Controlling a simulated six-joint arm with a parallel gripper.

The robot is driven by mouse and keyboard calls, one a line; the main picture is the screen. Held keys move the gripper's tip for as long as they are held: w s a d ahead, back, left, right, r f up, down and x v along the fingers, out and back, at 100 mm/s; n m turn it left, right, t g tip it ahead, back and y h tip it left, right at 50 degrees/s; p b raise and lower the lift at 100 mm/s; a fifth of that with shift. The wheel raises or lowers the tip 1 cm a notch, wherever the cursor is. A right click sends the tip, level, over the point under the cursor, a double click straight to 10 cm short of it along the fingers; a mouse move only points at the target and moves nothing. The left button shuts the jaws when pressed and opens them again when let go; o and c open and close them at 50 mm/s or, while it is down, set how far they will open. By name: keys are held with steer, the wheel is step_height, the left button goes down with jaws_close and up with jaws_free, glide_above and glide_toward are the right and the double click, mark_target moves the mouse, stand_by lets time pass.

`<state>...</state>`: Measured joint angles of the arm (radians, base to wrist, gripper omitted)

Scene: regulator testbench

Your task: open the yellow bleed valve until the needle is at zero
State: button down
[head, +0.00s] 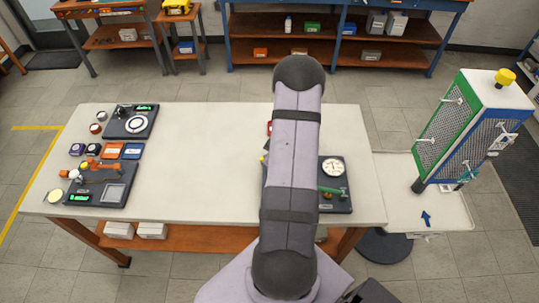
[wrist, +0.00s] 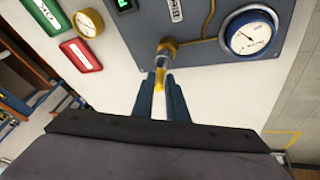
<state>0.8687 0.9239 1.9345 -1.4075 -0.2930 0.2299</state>
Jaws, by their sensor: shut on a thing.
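In the wrist view the yellow bleed valve handle (wrist: 159,80) sits between the fingertips of my gripper (wrist: 161,84), which is shut on it. The handle joins a brass fitting (wrist: 167,48) at the edge of the grey regulator panel (wrist: 205,45). A blue-rimmed gauge (wrist: 250,33) with a white face is on the panel to the right; its needle is too small to read for certain. In the head view the panel's dial (head: 333,167) shows right of my arm. My arm hides the gripper and most of the panel there.
In the wrist view a brass-rimmed gauge (wrist: 88,22), a red tag (wrist: 81,55) and a green tag (wrist: 46,15) lie left of the panel. In the head view other devices (head: 98,184) stand at the table's left. The white tabletop (head: 205,160) between is clear.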

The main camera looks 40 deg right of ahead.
steer(key=n, duration=0.1)
steer(key=n+y, duration=0.1)
steer(key=n, duration=0.1)
steer(key=n+y, duration=0.1)
steer(key=n, duration=0.1)
steer(key=shift+s+a, duration=0.4)
steer(key=shift+n, duration=0.3)
steer(key=c, duration=1.7)
jaws_free()
steer(key=shift+c, duration=0.2)
steer(key=shift+s+r, duration=0.1)
steer(key=shift+r, duration=0.05)
steer(key=b+v, duration=0.1)
steer(key=v, duration=0.6)
steer(key=shift+d, duration=0.1)
